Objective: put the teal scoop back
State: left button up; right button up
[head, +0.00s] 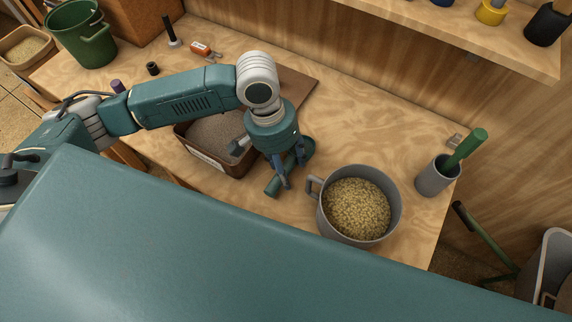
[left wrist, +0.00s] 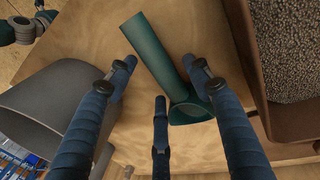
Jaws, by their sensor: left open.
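The teal scoop lies on the wooden table between the pot (head: 312,190) and the brown tray (head: 243,168). In the head view its handle end (head: 272,188) shows below my left gripper (head: 287,176), which hides much of the rest. My right gripper is not in view.
The pot holds yellowish grain; the tray holds grey granules. A grey canister (head: 433,178) with a green-handled tool (head: 466,147) stands at the right edge. A green bucket (head: 82,35) stands at the back left. A shelf (head: 450,30) juts out above. The table behind the pot is clear.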

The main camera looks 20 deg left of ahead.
pick_arm(q)
jog(key=v, duration=1.2)
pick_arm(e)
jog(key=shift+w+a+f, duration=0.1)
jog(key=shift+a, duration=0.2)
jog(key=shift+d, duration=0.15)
